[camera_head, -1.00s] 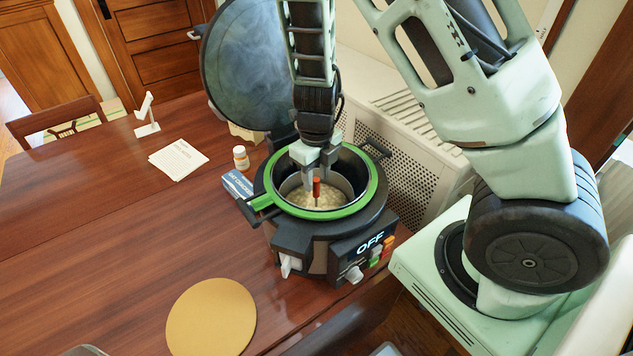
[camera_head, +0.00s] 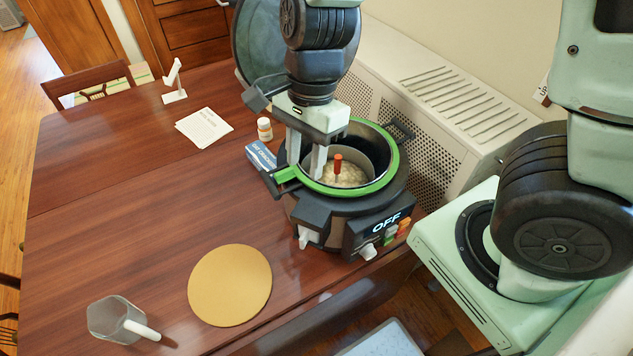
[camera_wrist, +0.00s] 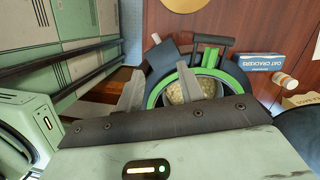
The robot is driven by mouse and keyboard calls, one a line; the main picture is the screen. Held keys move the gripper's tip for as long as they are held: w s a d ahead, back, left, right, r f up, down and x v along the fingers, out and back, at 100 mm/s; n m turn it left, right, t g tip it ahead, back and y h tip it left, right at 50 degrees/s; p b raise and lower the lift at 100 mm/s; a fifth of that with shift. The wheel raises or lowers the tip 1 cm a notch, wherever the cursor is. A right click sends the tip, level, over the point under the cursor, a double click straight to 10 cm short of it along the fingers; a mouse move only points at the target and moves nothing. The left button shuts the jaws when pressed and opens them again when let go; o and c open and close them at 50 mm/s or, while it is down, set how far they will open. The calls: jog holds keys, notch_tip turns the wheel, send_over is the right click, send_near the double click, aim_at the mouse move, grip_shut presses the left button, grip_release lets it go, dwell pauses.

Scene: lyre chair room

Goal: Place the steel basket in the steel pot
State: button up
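The steel pot (camera_head: 330,222) is a dark round cooker with a green rim, its front panel reading OFF; in the wrist view its green rim (camera_wrist: 243,80) shows too. A grey steel cylinder, seemingly the steel basket (camera_head: 377,155), sits inside it with pale food (camera_head: 350,175) and an upright red-topped stick (camera_head: 338,163). How deep it sits is hidden. My gripper (camera_head: 306,158) is at the pot's left side, fingers apart, one inside the opening and one near the rim's left edge.
The pot's round lid (camera_head: 248,50) stands raised behind. A blue cracker box (camera_head: 262,156) and a pill bottle (camera_head: 265,129) are left of the pot. A gold disc (camera_head: 230,285) and a clear jug (camera_head: 115,318) lie nearer. A perforated radiator cover (camera_head: 440,100) is right behind.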

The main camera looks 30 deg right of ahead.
jog(key=s+a+r+n, duration=0.2)
jog(key=s+n, duration=0.3)
jog(key=n, duration=0.6)
jog(key=s+a+r+n+t+h, duration=0.1)
jog(key=s+r+n, duration=0.3)
jog(key=n, duration=0.7)
jog(key=shift+s+a, duration=0.7)
jog(key=shift+s, duration=0.3)
notch_tip(320, 180, down, 4)
jog(key=b, duration=0.4)
jog(key=shift+f, duration=0.2)
